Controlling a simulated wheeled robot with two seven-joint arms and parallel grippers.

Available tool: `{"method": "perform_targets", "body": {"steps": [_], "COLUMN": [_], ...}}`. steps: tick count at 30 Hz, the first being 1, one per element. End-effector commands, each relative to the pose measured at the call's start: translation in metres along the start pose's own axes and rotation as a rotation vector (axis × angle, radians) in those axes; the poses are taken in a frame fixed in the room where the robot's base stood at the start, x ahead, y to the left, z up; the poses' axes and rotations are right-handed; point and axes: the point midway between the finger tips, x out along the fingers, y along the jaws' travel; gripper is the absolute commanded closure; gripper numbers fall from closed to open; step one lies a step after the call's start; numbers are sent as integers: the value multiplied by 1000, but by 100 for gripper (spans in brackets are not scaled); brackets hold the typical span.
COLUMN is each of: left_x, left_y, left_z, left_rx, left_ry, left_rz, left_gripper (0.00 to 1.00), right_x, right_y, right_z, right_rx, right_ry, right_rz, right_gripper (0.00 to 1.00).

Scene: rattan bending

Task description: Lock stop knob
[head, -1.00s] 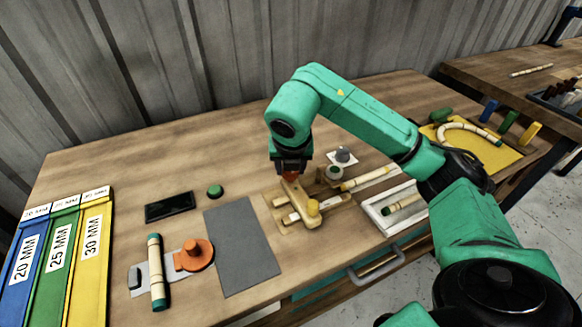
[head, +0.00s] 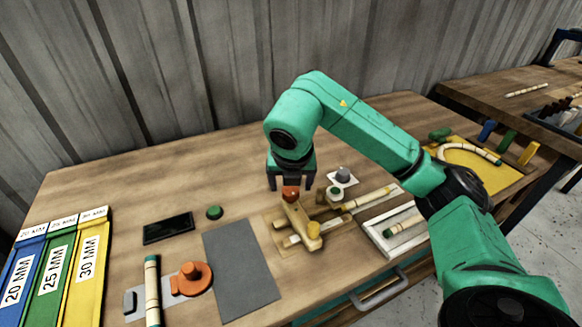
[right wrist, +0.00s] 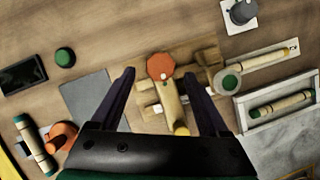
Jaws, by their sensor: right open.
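The stop knob, an orange-red octagon (head: 290,193), sits on the wooden bending jig (head: 299,222) in the middle of the table. It also shows in the right wrist view (right wrist: 160,66), with a small pale dot on its lower edge. My right gripper (head: 290,186) is open and empty, pointing down over the knob. In the right wrist view its dark fingers (right wrist: 160,74) stand apart, one on each side of the jig's arm and knob. I cannot tell the exact height of the fingertips above the knob. My left gripper is not in view.
A yellow peg (head: 314,230) stands on the jig's near end. A rattan stick (head: 370,197) and a white tray (head: 375,239) lie to the right. A grey mat (head: 240,270), green button (head: 214,212) and orange disc (head: 193,279) lie to the left.

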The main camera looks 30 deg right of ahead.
Motion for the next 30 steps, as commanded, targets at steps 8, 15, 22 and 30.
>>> {"method": "perform_targets", "body": {"steps": [8, 15, 22, 30], "left_x": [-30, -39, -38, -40], "left_y": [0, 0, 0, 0], "left_z": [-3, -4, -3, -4], "left_rx": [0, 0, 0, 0], "left_ry": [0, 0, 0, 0], "left_rz": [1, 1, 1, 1], "left_gripper": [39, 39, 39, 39], "right_x": [-88, -116, -116, -118], "right_y": [0, 0, 0, 0], "right_z": [4, 1, 0, 1], "right_rx": [0, 1, 1, 1], "right_ry": [-9, -3, -1, -1], "right_rz": [2, 1, 1, 1], "right_gripper": [21, 21, 21, 21]}}
